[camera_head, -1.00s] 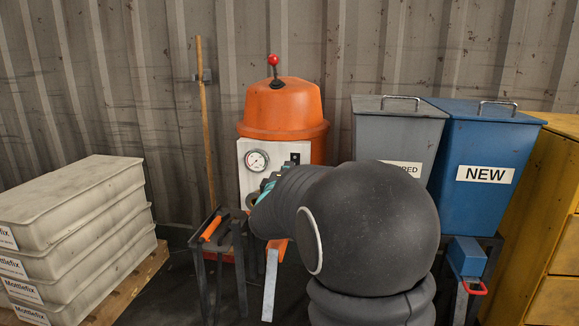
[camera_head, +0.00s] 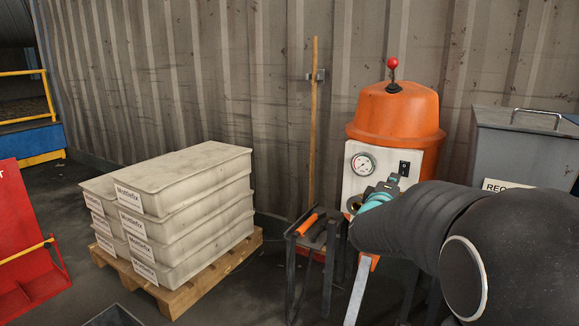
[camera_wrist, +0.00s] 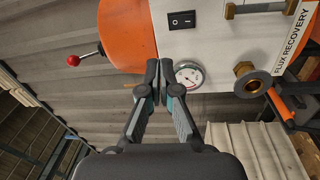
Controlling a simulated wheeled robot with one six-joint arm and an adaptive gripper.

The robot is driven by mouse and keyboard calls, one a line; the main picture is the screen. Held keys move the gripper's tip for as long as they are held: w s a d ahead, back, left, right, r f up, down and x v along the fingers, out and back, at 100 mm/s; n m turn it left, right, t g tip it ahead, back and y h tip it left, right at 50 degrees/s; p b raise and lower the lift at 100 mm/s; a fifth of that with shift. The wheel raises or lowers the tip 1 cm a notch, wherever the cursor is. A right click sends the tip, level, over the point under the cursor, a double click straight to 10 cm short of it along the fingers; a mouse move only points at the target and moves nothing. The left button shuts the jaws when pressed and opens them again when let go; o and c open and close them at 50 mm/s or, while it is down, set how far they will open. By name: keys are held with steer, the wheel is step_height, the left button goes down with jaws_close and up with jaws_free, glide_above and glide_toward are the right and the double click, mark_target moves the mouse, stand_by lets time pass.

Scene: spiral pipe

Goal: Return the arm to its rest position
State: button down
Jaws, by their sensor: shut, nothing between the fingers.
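My gripper (camera_wrist: 164,82) shows in the wrist view with its two fingers together and nothing between them. The wrist view is turned on its side. The fingers stand in front of the flux recovery unit's white panel (camera_wrist: 217,38), close to its gauge (camera_wrist: 189,75); I cannot tell if they touch it. In the head view my dark arm fills the lower right, and the teal part of my gripper (camera_head: 374,199) shows below the panel's gauge (camera_head: 363,164). The fingertips are not clear there.
The orange flux recovery unit (camera_head: 396,111) stands by the corrugated wall. A metal stand (camera_head: 307,260) with an orange-handled tool (camera_head: 307,224) is left of my arm. Stacked Mottlefix boxes (camera_head: 191,195) sit on a pallet (camera_head: 181,299). A grey bin (camera_head: 521,153) is behind my arm. A red structure (camera_head: 24,225) is far left.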

steer(key=a+f+m+g+y, duration=0.2)
steer(key=a+f+m+y, duration=0.1)
steer(key=a+f+y, duration=0.55)
steer(key=s+a+f+m+g+y, duration=0.2)
steer(key=s+a+f+m+g, duration=0.15)
steer(key=s+f, duration=0.35)
steer(key=s+a+r+m+g, duration=0.1)
steer(key=s+a+g, duration=0.1)
steer(key=s, duration=1.2)
steer(key=s+a+r+m+g, duration=0.1)
steer(key=s+a+m+g, duration=0.1)
steer(key=s, duration=1.3)
steer(key=shift+s+a+r+g, duration=0.15)
steer(key=shift+s+r+g, duration=0.1)
steer(key=shift+g, duration=0.2)
